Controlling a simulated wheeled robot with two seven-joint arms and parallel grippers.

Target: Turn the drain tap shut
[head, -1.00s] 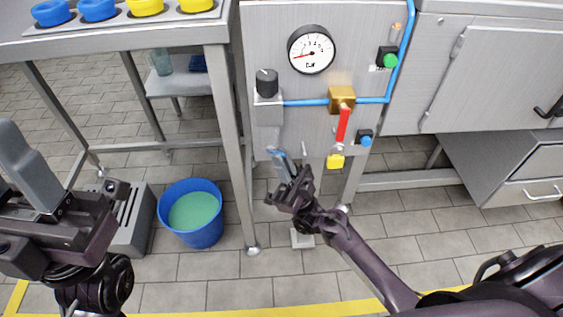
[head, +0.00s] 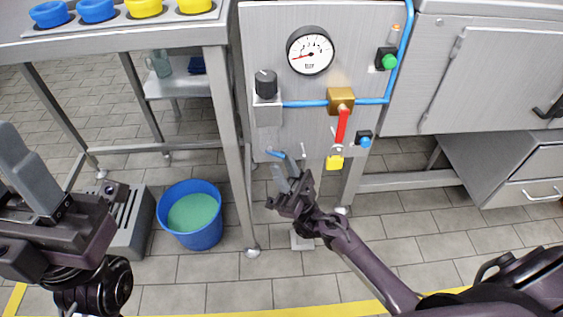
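A small blue lever (head: 276,154) shows at the lower edge of the steel panel, just above my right gripper; it looks like the drain tap's handle, and its body is mostly hidden. My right gripper (head: 289,176) points up at it from below. Its two grey fingers stand apart with nothing seen between them; whether a fingertip touches the lever cannot be told. My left gripper (head: 32,172) is at the left edge, empty as far as seen; only one finger shows clearly.
A brass valve with a red lever (head: 342,126) hangs right of the tap, above a yellow tag (head: 335,162). A gauge (head: 310,51), black knob (head: 266,83) and blue button (head: 365,142) are on the panel. A blue bucket (head: 214,232) stands on the floor left of the table leg (head: 236,150).

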